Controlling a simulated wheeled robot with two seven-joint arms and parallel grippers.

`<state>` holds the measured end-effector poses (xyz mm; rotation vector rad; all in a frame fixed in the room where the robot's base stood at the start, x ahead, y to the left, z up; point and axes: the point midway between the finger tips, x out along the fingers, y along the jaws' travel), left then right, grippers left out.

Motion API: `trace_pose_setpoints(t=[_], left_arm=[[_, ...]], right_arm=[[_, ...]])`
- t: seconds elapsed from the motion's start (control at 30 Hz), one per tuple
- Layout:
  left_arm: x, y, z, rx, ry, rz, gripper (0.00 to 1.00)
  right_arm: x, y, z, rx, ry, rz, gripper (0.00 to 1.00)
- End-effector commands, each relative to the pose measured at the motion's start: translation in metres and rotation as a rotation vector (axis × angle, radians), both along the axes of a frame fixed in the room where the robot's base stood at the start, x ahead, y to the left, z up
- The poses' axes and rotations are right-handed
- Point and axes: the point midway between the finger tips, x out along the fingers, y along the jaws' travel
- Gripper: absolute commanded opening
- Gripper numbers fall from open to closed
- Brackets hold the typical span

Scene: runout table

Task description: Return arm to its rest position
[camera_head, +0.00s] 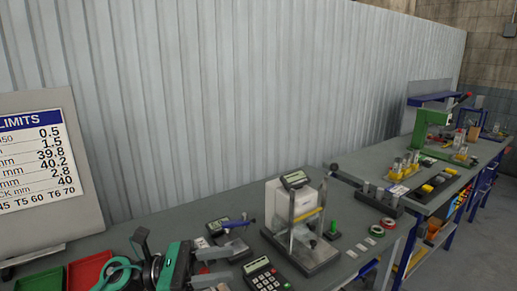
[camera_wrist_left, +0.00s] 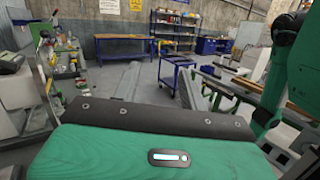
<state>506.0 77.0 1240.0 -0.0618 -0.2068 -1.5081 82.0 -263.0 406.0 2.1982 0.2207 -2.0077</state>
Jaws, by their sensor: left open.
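My left gripper (camera_head: 222,267) is low in the head view, over the near-left part of the grey table. Its teal and black body is at the left and its two grey fingers point right, apart, with nothing visible between them. In the left wrist view the same gripper (camera_wrist_left: 157,78) shows its teal housing at the bottom and two grey fingers spread apart, with floor seen between them. A teal and black arm link of mine stands at the right of that view. My right gripper does not show.
Near the gripper are a calculator (camera_head: 264,275), a glass-sided balance (camera_head: 297,228), a red tray (camera_head: 88,270) and a green tray (camera_head: 40,281). A limits board (camera_head: 42,160) stands at the left. A blue cart (camera_wrist_left: 178,75) stands on open floor.

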Motion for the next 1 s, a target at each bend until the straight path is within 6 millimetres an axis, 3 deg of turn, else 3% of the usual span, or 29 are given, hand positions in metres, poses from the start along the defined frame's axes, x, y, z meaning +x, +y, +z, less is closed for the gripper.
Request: trace_pose_setpoints(t=[0.23, 0.37, 0.47, 0.63, 0.77, 0.87, 1.0], left_arm=[[0.020, 0.023, 0.016, -0.484, 0.511, 0.200, 0.43], [0.034, 0.050, 0.002, -0.729, 0.796, 0.303, 0.43], [0.041, 0.074, -0.021, -0.918, 1.020, 0.381, 0.43], [0.039, 0.114, -0.080, -1.237, 1.398, 0.524, 0.43], [0.020, 0.138, -0.137, -1.479, 1.675, 0.651, 0.43], [-0.007, 0.152, -0.184, -1.666, 1.878, 0.765, 0.43], [-0.059, 0.162, -0.244, -1.919, 2.130, 0.952, 0.43]], right_arm=[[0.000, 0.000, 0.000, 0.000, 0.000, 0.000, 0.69], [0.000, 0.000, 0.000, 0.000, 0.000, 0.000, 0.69], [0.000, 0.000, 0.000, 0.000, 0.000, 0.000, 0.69], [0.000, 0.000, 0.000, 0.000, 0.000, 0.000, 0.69], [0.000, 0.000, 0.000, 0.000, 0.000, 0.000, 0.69], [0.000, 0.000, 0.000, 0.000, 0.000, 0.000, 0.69], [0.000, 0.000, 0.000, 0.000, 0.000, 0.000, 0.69]])
